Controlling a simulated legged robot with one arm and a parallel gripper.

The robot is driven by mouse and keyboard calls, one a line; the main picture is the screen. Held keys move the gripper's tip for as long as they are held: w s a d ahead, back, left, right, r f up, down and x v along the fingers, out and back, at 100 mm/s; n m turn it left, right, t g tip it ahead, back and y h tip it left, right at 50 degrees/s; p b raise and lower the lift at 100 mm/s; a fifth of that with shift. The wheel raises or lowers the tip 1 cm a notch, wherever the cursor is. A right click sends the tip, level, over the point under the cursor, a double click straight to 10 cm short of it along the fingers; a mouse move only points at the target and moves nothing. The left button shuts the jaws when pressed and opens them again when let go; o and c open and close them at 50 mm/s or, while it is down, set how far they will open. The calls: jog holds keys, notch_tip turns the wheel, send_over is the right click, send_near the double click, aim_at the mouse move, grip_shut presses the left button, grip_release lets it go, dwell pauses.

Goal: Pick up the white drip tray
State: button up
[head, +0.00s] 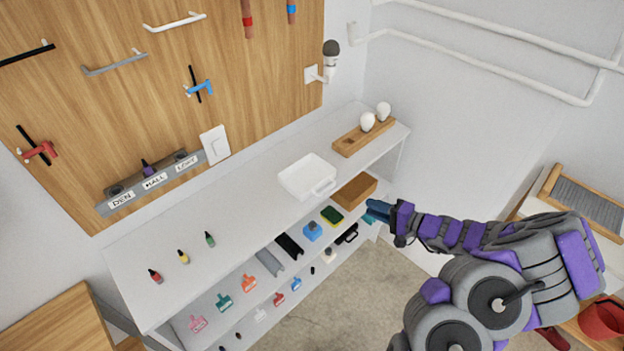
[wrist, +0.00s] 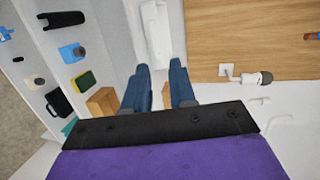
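The white drip tray (head: 304,172) is a shallow square tray with a handle loop at its front right. It lies flat on the white upper shelf. In the wrist view the tray (wrist: 157,28) shows at the top, ahead of my fingertips and partly cut off by the frame edge. My gripper (head: 375,210) is right of the tray in the head view, near the shelf's front edge and apart from it. In the wrist view my gripper (wrist: 160,72) has its two blue fingers spread with nothing held between them.
A wooden holder with two white bulbs (head: 363,136) stands right of the tray. Small colored bottles (head: 183,257) stand at left. The lower shelf holds a brown box (head: 355,190), a sponge (head: 332,215) and several tools. The upper shelf around the tray is clear.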

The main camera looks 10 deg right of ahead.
jog(key=shift+m+t+h, duration=0.3)
jog(key=b+x, duration=0.1)
jog(key=x, duration=0.4)
jog(key=f+b+x, duration=0.1)
jog(key=x, duration=0.5)
jog(key=d+f+b+x, duration=0.1)
jog(key=x, duration=0.4)
jog(key=shift+w+a, duration=0.2)
jog(key=shift+w, duration=0.3)
grip_shut()
